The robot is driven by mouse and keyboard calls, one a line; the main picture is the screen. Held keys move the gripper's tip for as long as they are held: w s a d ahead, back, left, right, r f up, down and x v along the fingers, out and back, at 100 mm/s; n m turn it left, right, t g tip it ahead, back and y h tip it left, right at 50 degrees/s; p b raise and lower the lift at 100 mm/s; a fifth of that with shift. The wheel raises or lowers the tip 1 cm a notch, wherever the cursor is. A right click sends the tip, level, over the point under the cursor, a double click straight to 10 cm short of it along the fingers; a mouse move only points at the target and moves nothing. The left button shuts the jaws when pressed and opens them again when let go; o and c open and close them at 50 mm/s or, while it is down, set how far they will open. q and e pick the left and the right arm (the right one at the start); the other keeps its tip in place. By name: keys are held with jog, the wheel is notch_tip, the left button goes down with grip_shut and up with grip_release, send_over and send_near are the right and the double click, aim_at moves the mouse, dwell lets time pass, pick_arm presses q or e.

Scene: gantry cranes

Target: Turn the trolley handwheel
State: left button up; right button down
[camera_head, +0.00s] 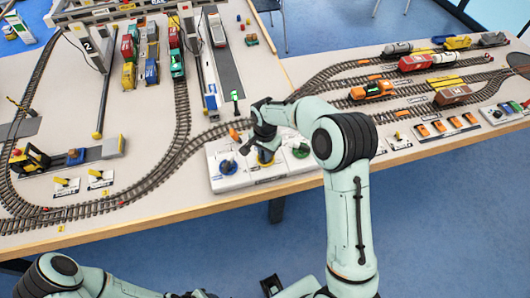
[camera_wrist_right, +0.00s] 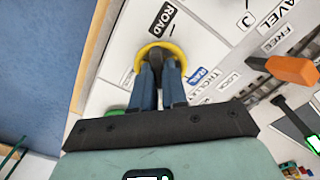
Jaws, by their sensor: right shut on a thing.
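The white control panel (camera_head: 235,184) at the table's front edge carries a row of three handwheels. The middle one is a yellow-rimmed wheel (camera_head: 262,161) with a dark centre grip. My right gripper (camera_head: 265,144) reaches down onto it from above. In the right wrist view the yellow wheel (camera_wrist_right: 178,50) lies around the fingertips, and my right gripper (camera_wrist_right: 159,75) is shut on its dark grip. Labels reading "ROAD", "RAIL" and part of "TROLLEY" stand beside it.
A blue handwheel (camera_head: 227,167) sits left of the yellow one and a green handwheel (camera_head: 301,151) right. An orange lever (camera_wrist_right: 292,69) is near the wheel in the wrist view. Tracks, an orange locomotive (camera_head: 372,90) and a yellow forklift (camera_head: 30,158) stand around.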

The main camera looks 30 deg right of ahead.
jog(key=n, duration=0.5)
pick_arm(q)
jog(key=shift+w+r, duration=0.1)
jog(key=shift+r, duration=0.05)
pick_arm(e)
jog(key=shift+d+r+n, duration=0.1)
jog(key=shift+d+n, duration=0.05)
jog(key=shift+n, duration=2.15)
jog(key=c, duration=1.2)
grip_release()
jog(key=shift+o, duration=0.2)
pick_arm(q)
jog(key=shift+w+r+p, duration=0.4)
jog(key=shift+r+p, duration=0.2)
pick_arm(e)
notch_tip(320, 180, up, 13)
jog(key=shift+r, duration=0.2)
